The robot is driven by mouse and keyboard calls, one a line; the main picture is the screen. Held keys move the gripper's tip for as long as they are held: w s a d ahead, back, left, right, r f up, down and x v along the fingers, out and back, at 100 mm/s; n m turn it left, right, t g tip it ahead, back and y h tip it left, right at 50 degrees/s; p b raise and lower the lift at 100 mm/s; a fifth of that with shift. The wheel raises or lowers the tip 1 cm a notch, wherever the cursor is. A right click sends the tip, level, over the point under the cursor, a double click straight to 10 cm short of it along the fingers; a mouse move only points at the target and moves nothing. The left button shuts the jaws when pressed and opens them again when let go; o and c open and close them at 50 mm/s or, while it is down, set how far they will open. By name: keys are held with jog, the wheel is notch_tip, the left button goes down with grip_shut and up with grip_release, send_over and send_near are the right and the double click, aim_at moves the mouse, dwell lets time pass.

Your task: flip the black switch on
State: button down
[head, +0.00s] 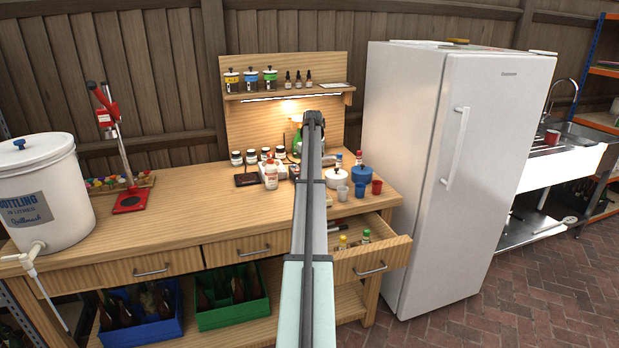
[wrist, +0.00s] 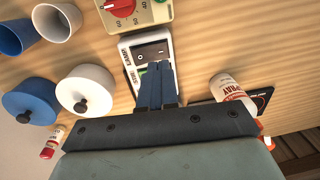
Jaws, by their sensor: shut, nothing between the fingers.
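The black switch (wrist: 151,52) sits in a small white-framed panel (wrist: 128,58) with lettering along its side that seems to read "LAMP". My gripper (wrist: 156,68) is shut and empty. In the wrist view its blue fingers lie over the lower part of the panel, with the tips just below the black switch. I cannot tell whether they touch it. A bit of green shows beside the fingertips. In the head view my arm hides the switch and the fingers. Which way the switch is tipped is not clear.
A box with a red dial (wrist: 122,6) is right beside the panel. A drawer (head: 372,255) is open. The strip under the shelf (head: 290,96) glows.

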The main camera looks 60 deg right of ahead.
notch_tip(320, 180, up, 10)
jog(key=shift+w+a, duration=0.4)
jog(key=shift+w, duration=0.05)
dwell(0.4)
